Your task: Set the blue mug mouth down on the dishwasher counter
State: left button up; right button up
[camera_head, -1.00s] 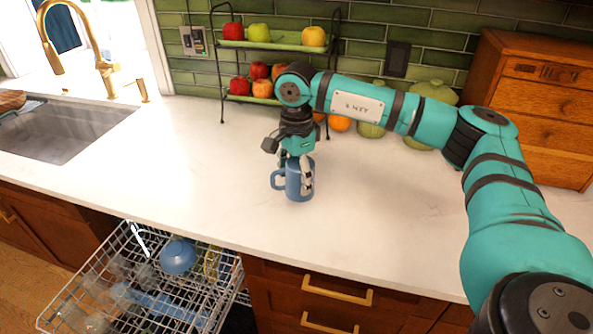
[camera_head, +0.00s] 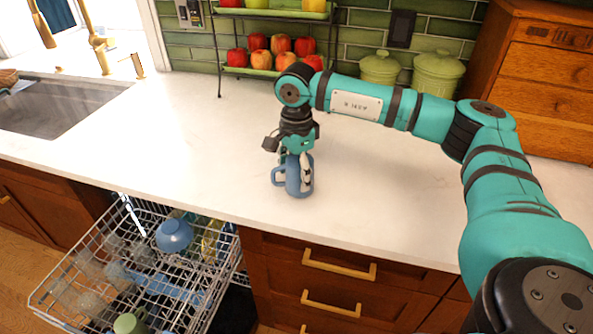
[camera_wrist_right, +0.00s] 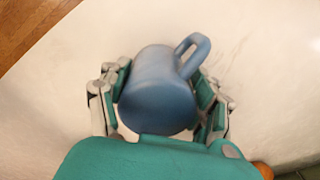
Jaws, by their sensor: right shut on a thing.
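The blue mug (camera_head: 297,177) is in my right gripper (camera_head: 297,166), over the white dishwasher counter (camera_head: 210,150). Its handle points left in the head view. The right gripper comes from above with its fingers on opposite sides of the mug. In the right wrist view, the mug (camera_wrist_right: 160,95) sits between the fingers (camera_wrist_right: 165,108); a closed blue surface faces the camera and no opening shows. I cannot tell whether the mug touches the counter. My left gripper is not in view.
An open dishwasher rack (camera_head: 150,285) with a blue bowl (camera_head: 174,235) is below the counter's front edge. A fruit stand (camera_head: 270,68), green canisters (camera_head: 437,73) and a wooden drawer cabinet (camera_head: 545,90) stand at the back. The counter left of the mug is clear.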

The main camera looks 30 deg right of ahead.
jog(key=shift+f+b, duration=0.45)
jog(key=shift+f, duration=0.1)
dwell(0.4)
jog(key=o, duration=1.3)
notch_tip(320, 180, up, 12)
jog(key=shift+r, duration=0.1)
